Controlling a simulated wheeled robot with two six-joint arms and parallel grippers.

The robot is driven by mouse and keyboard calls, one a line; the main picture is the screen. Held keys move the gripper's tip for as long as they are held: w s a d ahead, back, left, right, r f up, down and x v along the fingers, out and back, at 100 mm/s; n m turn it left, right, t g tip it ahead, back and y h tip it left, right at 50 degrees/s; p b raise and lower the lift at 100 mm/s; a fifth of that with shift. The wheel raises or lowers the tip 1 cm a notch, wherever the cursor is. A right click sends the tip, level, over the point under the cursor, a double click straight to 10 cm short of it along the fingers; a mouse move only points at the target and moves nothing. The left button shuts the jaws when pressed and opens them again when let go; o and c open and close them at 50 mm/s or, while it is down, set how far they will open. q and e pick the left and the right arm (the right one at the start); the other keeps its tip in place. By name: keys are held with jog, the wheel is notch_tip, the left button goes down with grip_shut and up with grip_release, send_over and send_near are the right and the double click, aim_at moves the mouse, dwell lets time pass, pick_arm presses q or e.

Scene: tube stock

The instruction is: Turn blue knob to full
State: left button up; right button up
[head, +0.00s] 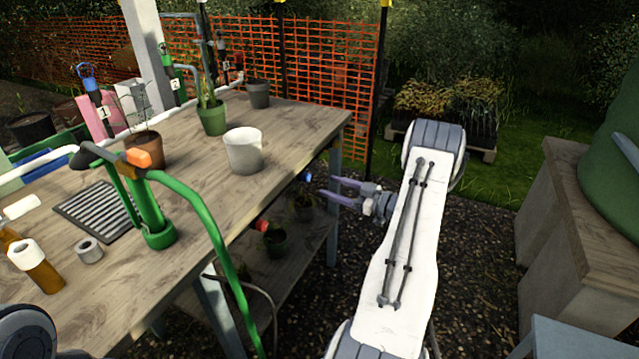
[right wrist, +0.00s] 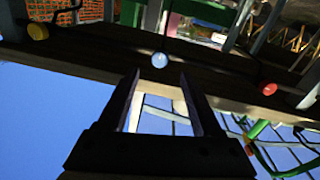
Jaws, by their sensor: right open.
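The blue knob (head: 307,177) sits at the right edge of the workbench, below the top. In the right wrist view a pale blue round knob (right wrist: 159,61) shows just beyond the fingertips, nearly centred between them. My right gripper (head: 329,189) is open and points left toward the bench edge. In the right wrist view its fingers (right wrist: 157,82) are apart with nothing between them. The gripper looks close to the blue knob, and I see no contact. The knob's setting cannot be read. My left gripper is not in view.
A red knob (head: 262,225) is on the same bench edge, nearer. A lower shelf (head: 290,255) lies beneath.

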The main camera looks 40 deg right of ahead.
jog(key=shift+v, duration=1.8)
